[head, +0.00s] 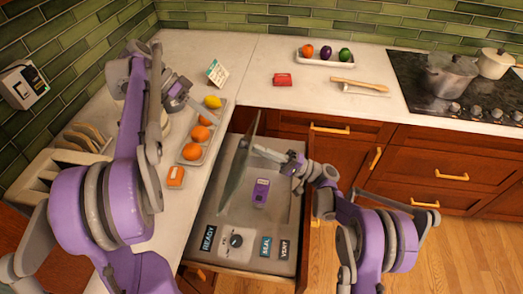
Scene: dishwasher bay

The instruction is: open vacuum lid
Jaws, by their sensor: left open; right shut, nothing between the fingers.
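The vacuum drawer's lid (240,168) is a dark, see-through panel standing raised, steeply tilted, along the left side of the open vacuum drawer (210,205). My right gripper (257,150) is shut with nothing between its fingers. Its fingers point left at the lid's right face, close to its upper edge; I cannot tell whether they touch it. A purple packet (260,192) lies in the drawer below. My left gripper (203,108) is open above the counter, left of the lid.
A knob (236,241) and READY, SEAL and VENT labels line the drawer's front. A pot (450,76) stands on the cooktop at right. Wooden floor is clear at lower right.

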